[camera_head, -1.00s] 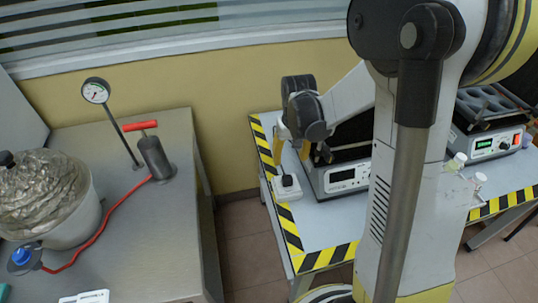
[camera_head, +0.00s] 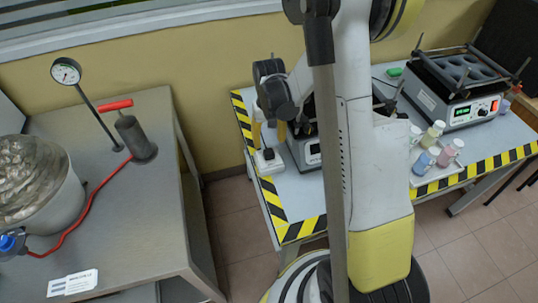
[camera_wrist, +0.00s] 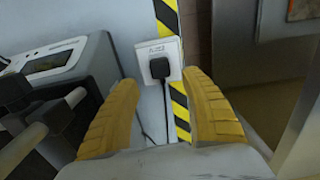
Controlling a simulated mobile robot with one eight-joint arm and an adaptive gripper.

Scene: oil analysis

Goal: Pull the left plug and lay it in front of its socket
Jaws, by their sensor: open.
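A black plug (camera_wrist: 160,68) sits in a white socket (camera_wrist: 150,48) on the striped edge of the table, with its dark cord running down in the wrist view. In the head view the same plug (camera_head: 268,155) and socket (camera_head: 261,166) show at the left end of the right table. My gripper (camera_wrist: 162,80) has its two yellow fingers spread wide, one to each side of the plug in the wrist view. It touches nothing that I can make out. In the head view my gripper (camera_head: 268,133) hangs above the socket. No second plug is visible.
A grey device with a display (camera_head: 312,153) stands right beside the socket, partly behind my arm. Farther right are a heater block (camera_head: 460,85) and several small bottles on a tray. The left metal table (camera_head: 165,215) holds a pot, a gauge and a hand pump.

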